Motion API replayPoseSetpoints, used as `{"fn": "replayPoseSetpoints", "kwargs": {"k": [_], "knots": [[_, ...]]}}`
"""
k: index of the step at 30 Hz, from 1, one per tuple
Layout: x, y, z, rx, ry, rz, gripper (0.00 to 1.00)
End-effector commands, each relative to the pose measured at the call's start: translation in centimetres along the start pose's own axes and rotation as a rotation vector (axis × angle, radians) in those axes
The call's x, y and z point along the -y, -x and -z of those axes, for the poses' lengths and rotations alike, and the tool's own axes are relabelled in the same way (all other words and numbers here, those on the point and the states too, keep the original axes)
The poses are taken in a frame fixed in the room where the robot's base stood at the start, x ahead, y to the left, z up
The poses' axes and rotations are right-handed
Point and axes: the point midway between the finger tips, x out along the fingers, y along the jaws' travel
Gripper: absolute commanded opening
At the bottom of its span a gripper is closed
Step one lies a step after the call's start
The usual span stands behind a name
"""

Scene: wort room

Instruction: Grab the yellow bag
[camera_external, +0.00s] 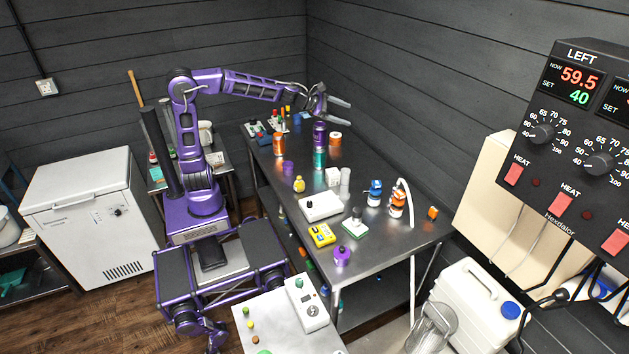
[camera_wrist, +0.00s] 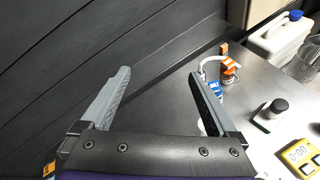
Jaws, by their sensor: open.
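I cannot make out a clear yellow bag in either view. A small yellow object (camera_external: 299,184) stands on the left part of the steel table; it may be a bag or a bottle, too small to tell. My gripper (camera_external: 348,112) is open and empty, raised above the far end of the table, with its fingers pointing right. It is well above and beyond the small yellow object.
The steel table (camera_external: 390,243) holds a yellow timer (camera_external: 321,234), a white scale (camera_external: 320,206), orange (camera_external: 279,144) and purple (camera_external: 320,134) cans, a teal can (camera_external: 319,159), and blue and orange bottles. A dark plank wall runs close behind it. Its right end has bare room.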

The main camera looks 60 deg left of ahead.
Motion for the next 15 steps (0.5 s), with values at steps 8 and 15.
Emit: {"fn": "replayPoseSetpoints", "kwargs": {"k": [8, 15], "knots": [[7.7, -0.1, 0.9, 0.011, -0.326, 0.230, 0.94], [19.2, 1.7, 5.2, 0.068, -0.831, 0.603, 0.94]]}}
